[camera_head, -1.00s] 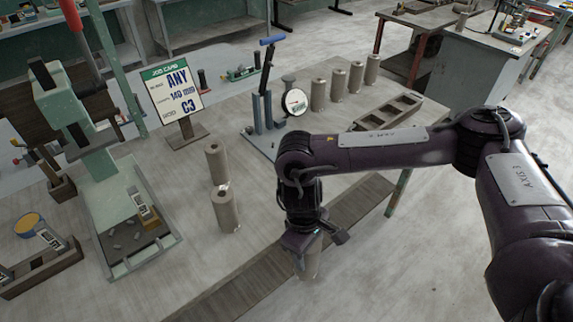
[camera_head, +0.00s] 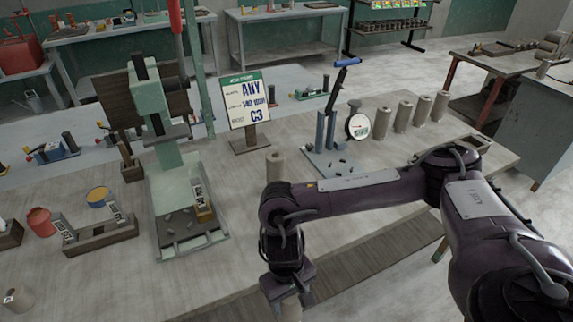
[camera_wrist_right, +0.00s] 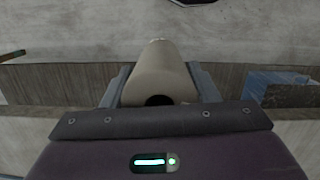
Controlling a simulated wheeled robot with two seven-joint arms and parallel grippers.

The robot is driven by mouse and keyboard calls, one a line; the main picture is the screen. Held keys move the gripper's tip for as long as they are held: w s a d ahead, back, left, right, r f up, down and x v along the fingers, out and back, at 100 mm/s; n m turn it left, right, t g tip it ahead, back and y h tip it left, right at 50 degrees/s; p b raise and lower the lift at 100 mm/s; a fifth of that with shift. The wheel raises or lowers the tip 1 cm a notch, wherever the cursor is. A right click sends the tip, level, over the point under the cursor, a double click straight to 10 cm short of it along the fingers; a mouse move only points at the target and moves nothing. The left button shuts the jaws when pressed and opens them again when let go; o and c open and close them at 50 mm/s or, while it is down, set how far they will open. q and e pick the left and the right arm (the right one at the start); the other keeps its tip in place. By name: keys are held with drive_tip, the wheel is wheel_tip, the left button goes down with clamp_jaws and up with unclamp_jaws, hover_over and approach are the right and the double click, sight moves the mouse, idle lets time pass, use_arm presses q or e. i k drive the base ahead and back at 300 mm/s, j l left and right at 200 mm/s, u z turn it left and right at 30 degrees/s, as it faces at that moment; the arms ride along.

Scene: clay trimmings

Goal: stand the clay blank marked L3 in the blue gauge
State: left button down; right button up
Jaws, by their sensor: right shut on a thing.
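My right gripper (camera_head: 289,292) is low in front of the table's front edge, shut on a clay blank (camera_head: 291,307). In the right wrist view the grey-brown blank (camera_wrist_right: 160,72) sits between both fingers, with a dark hole in its near end. No L3 mark is legible on it. A blue-grey stand (camera_head: 325,135) with a blue-handled lever and a round white dial (camera_head: 358,125) appears to be the blue gauge. It stands on the table, behind and right of my right gripper, with small dark bits on its base. My left gripper is not in view.
One blank (camera_head: 275,165) stands behind my right arm; several more stand in a row (camera_head: 403,116) right of the gauge. A job card (camera_head: 246,103) reads ANY and C3. A green press (camera_head: 170,180) and a wooden rack (camera_head: 95,235) stand left. Bare tabletop (camera_head: 225,270) lies left of the gripper.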

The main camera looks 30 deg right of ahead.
sight(341, 168)
drive_tip(key=l+u, duration=0.25)
drive_tip(key=l, duration=0.15)
drive_tip(key=k+l+u, duration=0.15)
drive_tip(key=l+u, duration=0.15)
drive_tip(key=k+l+u, duration=0.1)
drive_tip(key=l+u, duration=0.15)
drive_tip(key=l, duration=0.25)
drive_tip(key=k+l+u, duration=0.35)
drive_tip(key=l+u, duration=0.2)
drive_tip(key=l, duration=0.15)
